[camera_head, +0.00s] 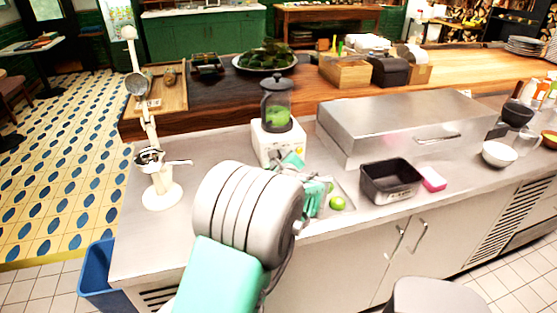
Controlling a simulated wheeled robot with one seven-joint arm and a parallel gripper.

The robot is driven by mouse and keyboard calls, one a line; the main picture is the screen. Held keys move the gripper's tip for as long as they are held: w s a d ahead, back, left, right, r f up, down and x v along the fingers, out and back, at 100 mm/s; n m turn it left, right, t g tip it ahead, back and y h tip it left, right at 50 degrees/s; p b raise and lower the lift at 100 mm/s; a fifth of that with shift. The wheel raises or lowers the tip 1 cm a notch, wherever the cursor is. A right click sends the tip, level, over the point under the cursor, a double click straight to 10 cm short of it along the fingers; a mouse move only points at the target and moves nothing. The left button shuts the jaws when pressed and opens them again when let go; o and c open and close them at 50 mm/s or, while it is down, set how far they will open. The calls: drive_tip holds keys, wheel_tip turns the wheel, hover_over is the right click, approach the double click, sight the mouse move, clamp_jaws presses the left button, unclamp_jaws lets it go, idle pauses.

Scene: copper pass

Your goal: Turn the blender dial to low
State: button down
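The blender (276,103) stands on the steel counter, with a dark lid, a clear jar holding something green, and a white base (266,143). Its dial cannot be made out; part of the base front is hidden behind my arm. My gripper (291,161) is at the lower front right of the base, close to it in the picture. Whether it touches the base or the dial cannot be told. Its fingers are small and partly hidden by my wrist, so their opening does not show.
A white juicer press (156,170) stands left of the blender. A lime (337,203), a black bin (389,193) and a pink sponge (433,179) lie to the right. A large steel box (400,135) stands behind them. A wooden counter (210,115) runs behind.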

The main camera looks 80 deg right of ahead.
drive_tip(key=shift+f+n+b, duration=0.1)
drive_tip(key=shift+n+b, duration=0.2)
drive_tip(key=shift+b, duration=0.1)
drive_tip(key=n+g+h+b, duration=0.1)
drive_tip(key=n+b, duration=0.1)
drive_tip(key=b, duration=0.1)
drive_tip(key=shift+w+a+f, duration=0.1)
drive_tip(key=shift+w+f, duration=0.05)
drive_tip(key=shift+n+h+b, duration=0.3)
drive_tip(key=shift+n+b, duration=0.7)
drive_tip(key=shift+b, duration=0.2)
drive_tip(key=shift+g, duration=0.4)
drive_tip(key=c, duration=1)
unclamp_jaws()
drive_tip(key=shift+a, duration=0.1)
